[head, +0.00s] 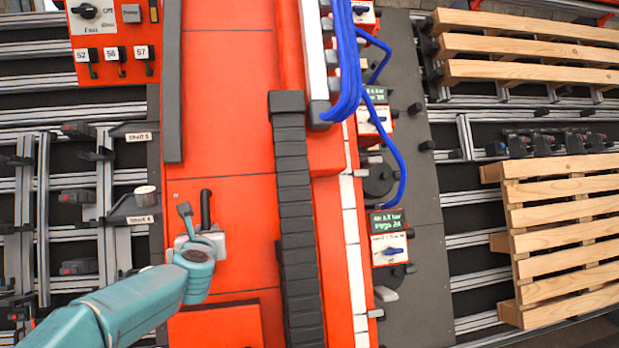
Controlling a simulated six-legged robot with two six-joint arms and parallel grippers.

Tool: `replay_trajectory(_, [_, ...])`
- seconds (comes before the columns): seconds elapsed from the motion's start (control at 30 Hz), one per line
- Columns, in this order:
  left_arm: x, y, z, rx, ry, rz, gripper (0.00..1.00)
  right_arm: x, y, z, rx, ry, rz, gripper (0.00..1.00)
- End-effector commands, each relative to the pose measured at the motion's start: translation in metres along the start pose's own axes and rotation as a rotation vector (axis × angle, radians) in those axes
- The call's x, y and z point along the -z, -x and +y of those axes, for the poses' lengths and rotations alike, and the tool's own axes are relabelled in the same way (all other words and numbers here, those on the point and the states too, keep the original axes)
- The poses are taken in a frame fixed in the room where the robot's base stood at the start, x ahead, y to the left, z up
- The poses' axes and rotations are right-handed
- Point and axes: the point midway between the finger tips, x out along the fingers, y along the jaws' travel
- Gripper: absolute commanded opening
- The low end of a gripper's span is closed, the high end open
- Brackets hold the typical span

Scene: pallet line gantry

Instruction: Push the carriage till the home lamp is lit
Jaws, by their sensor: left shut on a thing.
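My left gripper (203,238) comes in from the lower left, teal with pale fingers. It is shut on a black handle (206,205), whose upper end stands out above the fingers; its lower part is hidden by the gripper. The handle is at the wide orange body (235,120), which I take for the carriage, though where the carriage ends and the frame begins I cannot tell. I cannot make out a home lamp, lit or unlit. My right gripper is not in view.
A black segmented cable chain (295,210) runs along the orange body. Blue hoses (397,165) loop beside it over switch boxes (388,247). Wooden pallets (565,215) lie on rails at right. A control panel (110,35) is at upper left, above grey rails and stop brackets.

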Motion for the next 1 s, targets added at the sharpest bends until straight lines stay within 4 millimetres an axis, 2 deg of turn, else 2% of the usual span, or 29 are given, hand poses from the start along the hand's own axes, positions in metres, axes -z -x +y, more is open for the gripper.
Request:
replay_trajectory(0.03, [-0.005,0.001,0.002,-0.004,0.002,-0.008,0.00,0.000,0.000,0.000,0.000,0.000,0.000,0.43])
replay_trajectory(0.7, [-0.005,0.002,-0.015,0.014,-0.001,-0.008,0.00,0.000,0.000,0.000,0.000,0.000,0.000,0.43])
replay_trajectory(1.0, [-0.004,0.002,-0.016,0.017,-0.002,-0.006,0.00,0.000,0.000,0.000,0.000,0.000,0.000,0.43])
